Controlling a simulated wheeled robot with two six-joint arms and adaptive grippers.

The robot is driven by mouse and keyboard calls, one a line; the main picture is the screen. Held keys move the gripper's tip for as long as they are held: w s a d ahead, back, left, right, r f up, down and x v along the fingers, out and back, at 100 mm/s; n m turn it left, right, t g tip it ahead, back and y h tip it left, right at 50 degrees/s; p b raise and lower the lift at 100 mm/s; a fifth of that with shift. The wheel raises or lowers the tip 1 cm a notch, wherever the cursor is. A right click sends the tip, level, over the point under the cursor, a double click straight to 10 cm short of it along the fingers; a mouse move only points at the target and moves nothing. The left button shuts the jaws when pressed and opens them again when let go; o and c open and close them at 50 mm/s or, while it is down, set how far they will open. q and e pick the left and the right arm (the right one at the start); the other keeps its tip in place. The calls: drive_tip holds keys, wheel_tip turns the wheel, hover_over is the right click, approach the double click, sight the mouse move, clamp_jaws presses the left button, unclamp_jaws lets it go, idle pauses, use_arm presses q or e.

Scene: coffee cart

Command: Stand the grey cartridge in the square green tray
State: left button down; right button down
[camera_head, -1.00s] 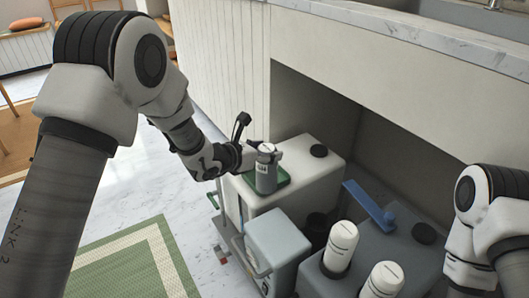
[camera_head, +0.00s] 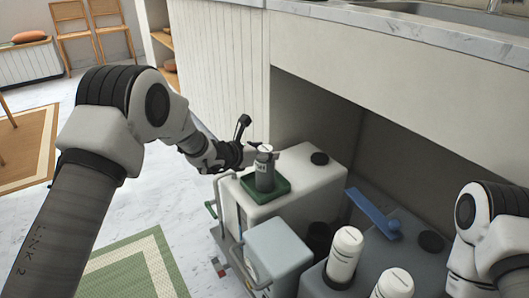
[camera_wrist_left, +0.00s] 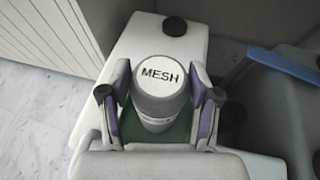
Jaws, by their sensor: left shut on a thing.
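The grey cartridge (camera_head: 264,178) has a pale cap and stands upright between the fingers of my left gripper (camera_head: 264,156), which is shut on it. In the left wrist view the cap of the cartridge (camera_wrist_left: 159,76) reads "MESH", with a finger on each side. The square green tray (camera_head: 283,188) lies on top of a white machine, directly under the cartridge. The cartridge's base is over or inside the tray; I cannot tell whether it touches the floor. My right arm shows at the right edge, but its gripper is out of frame.
The white machine (camera_head: 310,187) has a black knob (camera_head: 319,158) behind the tray. A blue bar (camera_head: 373,212) and two white canisters (camera_head: 344,254) are on the right. A grey-blue box (camera_head: 278,250) stands in front. The counter wall rises behind.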

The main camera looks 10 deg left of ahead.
use_arm(q)
drive_tip(key=shift+c, duration=1.2)
unclamp_jaws()
